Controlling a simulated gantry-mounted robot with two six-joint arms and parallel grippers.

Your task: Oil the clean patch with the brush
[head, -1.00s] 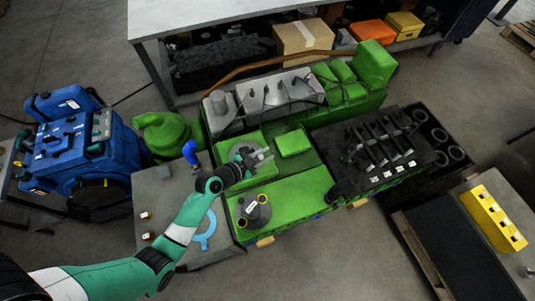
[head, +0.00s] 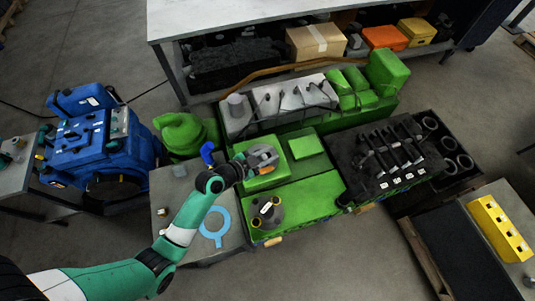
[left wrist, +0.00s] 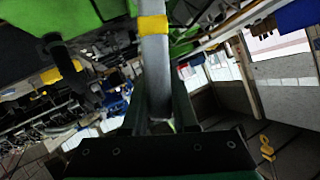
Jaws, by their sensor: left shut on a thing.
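My left gripper (head: 262,158) is over the left part of the green engine (head: 312,200), close to a green raised block (head: 307,147). In the left wrist view its dark fingers (left wrist: 160,118) are shut on a grey rod-like handle with a yellow band, which I take to be the brush (left wrist: 155,65). The bristles cannot be made out. The clean patch cannot be told apart from the other surfaces, and I cannot tell whether the brush touches the engine. My right gripper is not in view.
A dark cylinder with a white label (head: 268,212) stands on the engine's front left. A grey side table (head: 172,188) holds a light blue ring (head: 214,228). A blue machine (head: 98,150) stands at left, and a dark tray with several rods (head: 395,155) at right.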

